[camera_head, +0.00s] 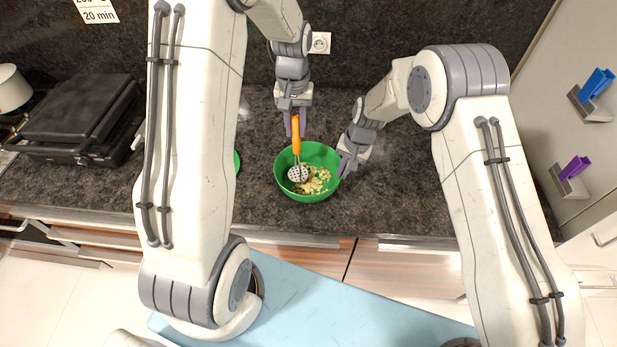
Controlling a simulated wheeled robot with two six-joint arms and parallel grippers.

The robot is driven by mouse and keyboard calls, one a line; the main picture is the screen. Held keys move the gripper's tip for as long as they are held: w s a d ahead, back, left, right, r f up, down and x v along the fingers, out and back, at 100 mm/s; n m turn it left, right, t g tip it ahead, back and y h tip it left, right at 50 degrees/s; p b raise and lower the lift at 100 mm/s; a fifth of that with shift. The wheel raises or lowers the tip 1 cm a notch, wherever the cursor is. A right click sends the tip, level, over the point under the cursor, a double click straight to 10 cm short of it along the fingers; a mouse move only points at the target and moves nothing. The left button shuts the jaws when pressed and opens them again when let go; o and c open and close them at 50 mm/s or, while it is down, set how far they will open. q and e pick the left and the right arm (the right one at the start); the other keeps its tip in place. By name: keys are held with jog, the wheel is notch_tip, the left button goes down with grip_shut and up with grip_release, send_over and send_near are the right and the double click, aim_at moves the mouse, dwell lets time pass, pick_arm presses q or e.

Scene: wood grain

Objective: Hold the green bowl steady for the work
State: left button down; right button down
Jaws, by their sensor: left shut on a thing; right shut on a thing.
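A green bowl (308,195) stands upright on the dark speckled counter, with pale yellow crumbly food (316,182) inside. My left gripper (295,122) is above the bowl's back edge, shut on the orange handle of a masher (296,140). The masher's perforated grey head (298,174) is down in the bowl at the food. My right gripper (346,168) is at the bowl's right rim and shut on that rim. The fingertips are small in the view, and the exact contact at the rim is partly hidden.
A black grill appliance (75,118) stands at the left, beside a pale pot (13,88). Another green item (237,162) is mostly hidden behind my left arm. A wall socket (320,42) is behind. The counter (400,190) right of the bowl is clear.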

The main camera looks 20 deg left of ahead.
pick_arm(q)
jog(key=shift+f, duration=1.35)
dwell(0.6)
jog(key=shift+r, duration=1.8)
jog(key=shift+r, duration=4)
